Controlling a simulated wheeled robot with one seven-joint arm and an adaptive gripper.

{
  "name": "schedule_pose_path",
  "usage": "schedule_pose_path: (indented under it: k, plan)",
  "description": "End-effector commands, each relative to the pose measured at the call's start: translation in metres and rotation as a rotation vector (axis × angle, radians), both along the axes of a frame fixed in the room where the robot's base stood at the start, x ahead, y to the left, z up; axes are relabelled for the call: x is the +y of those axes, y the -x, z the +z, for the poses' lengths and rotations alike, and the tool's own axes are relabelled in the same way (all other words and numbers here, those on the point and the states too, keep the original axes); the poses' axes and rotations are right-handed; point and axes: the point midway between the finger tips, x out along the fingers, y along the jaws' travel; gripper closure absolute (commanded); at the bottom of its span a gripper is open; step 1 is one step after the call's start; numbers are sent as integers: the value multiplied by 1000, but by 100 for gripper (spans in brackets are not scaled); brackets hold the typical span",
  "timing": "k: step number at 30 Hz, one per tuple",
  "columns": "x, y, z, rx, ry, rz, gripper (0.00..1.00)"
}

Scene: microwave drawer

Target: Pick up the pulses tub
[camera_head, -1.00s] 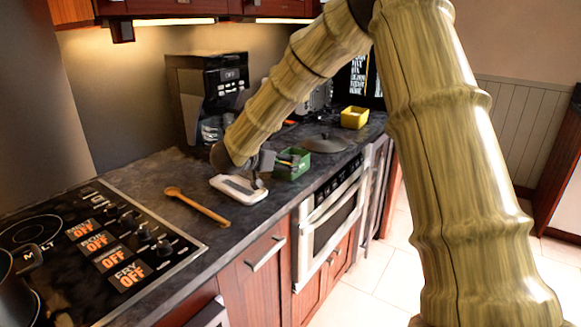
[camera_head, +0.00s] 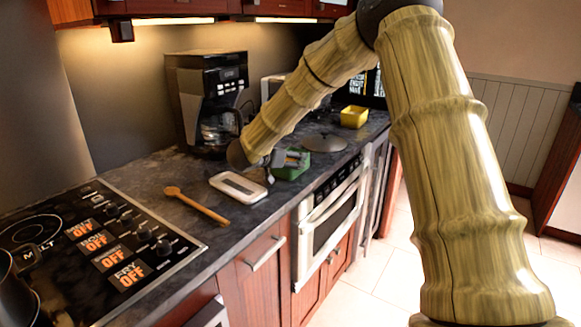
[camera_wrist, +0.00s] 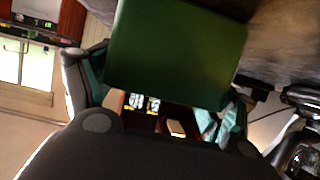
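A green tub (camera_head: 291,170) stands on the dark counter near its front edge, with small items showing in its top. No label on it is readable, so I cannot confirm that it is the pulses tub. My gripper (camera_head: 278,164) is low over the counter at the tub's left side. In the wrist view the green tub (camera_wrist: 175,52) fills the upper middle, in front of my gripper (camera_wrist: 165,95). The fingers are spread wide, one near each side of the tub. The tub hides part of the fingertips, and contact is not clear.
A white tray (camera_head: 222,179) lies just left of the gripper, with a wooden spoon (camera_head: 195,204) beyond it. A dark round lid (camera_head: 325,143) and a yellow tub (camera_head: 354,117) stand farther back. A coffee maker (camera_head: 210,100) stands against the wall.

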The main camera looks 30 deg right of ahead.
Motion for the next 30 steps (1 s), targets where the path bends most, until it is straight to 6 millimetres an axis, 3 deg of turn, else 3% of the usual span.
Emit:
schedule_pose_path:
  k: [1, 4, 16, 26, 30]
  plan:
    - [0, 0, 0, 0, 0, 0, 35]
    - [0, 0, 0, 0, 0, 0, 53]
    - [0, 0, 2, -1, 0, 0, 54]
    - [0, 0, 35, -3, 1, 0, 54]
    - [6, 16, 37, 0, 0, 1, 54]
